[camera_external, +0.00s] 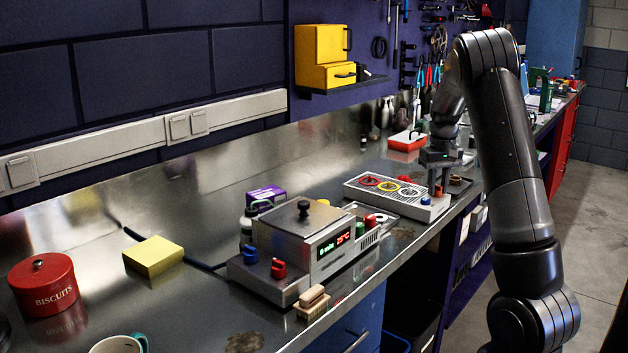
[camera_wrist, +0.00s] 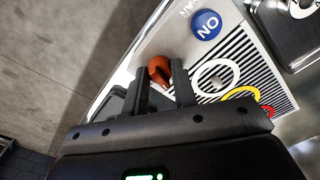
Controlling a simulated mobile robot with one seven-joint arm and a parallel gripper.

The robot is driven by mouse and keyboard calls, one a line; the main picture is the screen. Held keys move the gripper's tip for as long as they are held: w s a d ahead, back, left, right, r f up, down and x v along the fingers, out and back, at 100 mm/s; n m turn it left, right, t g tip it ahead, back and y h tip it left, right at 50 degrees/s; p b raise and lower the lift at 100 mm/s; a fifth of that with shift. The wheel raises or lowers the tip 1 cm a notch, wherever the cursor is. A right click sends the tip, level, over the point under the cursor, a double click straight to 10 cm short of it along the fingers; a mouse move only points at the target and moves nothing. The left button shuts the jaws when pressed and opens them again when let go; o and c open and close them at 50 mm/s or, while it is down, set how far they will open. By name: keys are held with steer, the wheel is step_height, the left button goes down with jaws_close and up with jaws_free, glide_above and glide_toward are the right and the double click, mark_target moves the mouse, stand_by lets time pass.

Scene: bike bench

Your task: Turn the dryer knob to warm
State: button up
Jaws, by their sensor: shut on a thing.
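The dryer (camera_external: 436,211) is a low, light metal box with a dark slatted top, at the right of the bench in the external view. A blue button (camera_external: 426,200) sits at its near end; in the wrist view the button (camera_wrist: 206,25) has white letters. My gripper (camera_external: 437,189) points down over this end. In the wrist view an orange-red knob (camera_wrist: 159,69) lies between the fingertips of my gripper (camera_wrist: 161,78), which is shut on it. The fingers partly hide the knob, and I cannot read its setting.
Red, yellow (camera_external: 389,186) and white rings lie on the dryer's slats. A metal unit (camera_external: 290,240) with a lit display and blue and red knobs stands to the left. A yellow block (camera_external: 153,256) and a red biscuit tin (camera_external: 43,286) are farther left. The bench edge is close.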

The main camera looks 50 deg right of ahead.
mark_target(438, 186)
steer(key=m, duration=0.5)
steer(key=shift+m, duration=0.3)
steer(key=m, duration=0.4)
steer(key=shift+m, duration=0.4)
steer(key=o, duration=1)
step_height(438, 186, up, 11)
steer(key=shift+f, duration=0.1)
stand_by(0.5)
